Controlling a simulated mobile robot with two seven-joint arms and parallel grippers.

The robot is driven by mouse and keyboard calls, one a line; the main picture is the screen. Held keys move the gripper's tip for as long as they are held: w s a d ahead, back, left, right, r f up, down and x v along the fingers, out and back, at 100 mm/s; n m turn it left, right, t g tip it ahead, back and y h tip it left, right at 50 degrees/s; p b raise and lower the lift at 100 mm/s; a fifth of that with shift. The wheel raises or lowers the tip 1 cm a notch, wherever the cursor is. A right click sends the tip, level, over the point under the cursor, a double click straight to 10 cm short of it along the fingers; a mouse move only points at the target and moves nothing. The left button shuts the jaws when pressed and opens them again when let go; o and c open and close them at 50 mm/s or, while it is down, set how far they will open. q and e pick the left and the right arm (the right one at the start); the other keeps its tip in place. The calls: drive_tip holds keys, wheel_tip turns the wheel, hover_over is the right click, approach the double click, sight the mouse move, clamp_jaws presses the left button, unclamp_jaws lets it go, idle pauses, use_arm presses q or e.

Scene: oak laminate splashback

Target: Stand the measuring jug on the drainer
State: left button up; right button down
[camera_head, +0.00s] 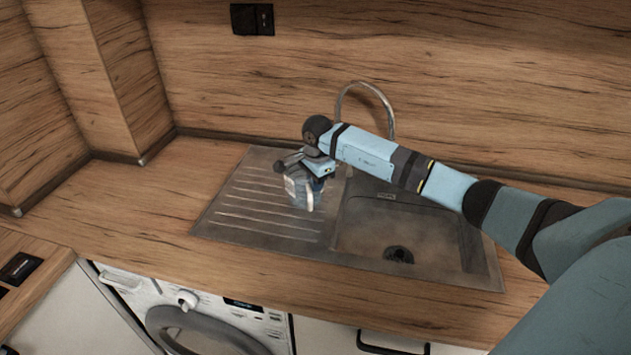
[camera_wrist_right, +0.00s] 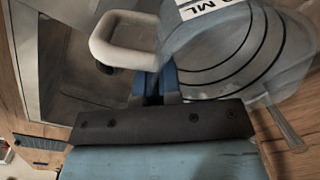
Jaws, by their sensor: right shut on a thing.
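The measuring jug (camera_head: 299,190) is a clear jug with a pale handle and looks roughly upright over the right part of the drainer. In the right wrist view the jug (camera_wrist_right: 240,50) shows dark ring markings and an "ML" label. My right gripper (camera_head: 314,178) is shut on the jug's handle; its blue fingertips (camera_wrist_right: 158,85) meet at the handle (camera_wrist_right: 125,42) in the wrist view. The ridged metal drainer (camera_head: 250,212) lies left of the sink bowl. I cannot tell whether the jug's base touches it. My left gripper is not in view.
The sink bowl (camera_head: 400,232) with its drain is right of the drainer, and a curved tap (camera_head: 366,86) rises behind it. Wooden worktop (camera_head: 150,205) left of the drainer is clear. A washing machine (camera_head: 200,315) sits below the front edge.

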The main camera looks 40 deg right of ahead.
drive_tip(key=shift+f, duration=0.2)
drive_tip(key=c, duration=1.3)
unclamp_jaws()
drive_tip(key=shift+r, duration=0.35)
wheel_tip(320, 180, up, 12)
drive_tip(key=b, duration=0.2)
drive_tip(key=shift+s+f, duration=0.25)
drive_tip(key=shift+s, duration=0.1)
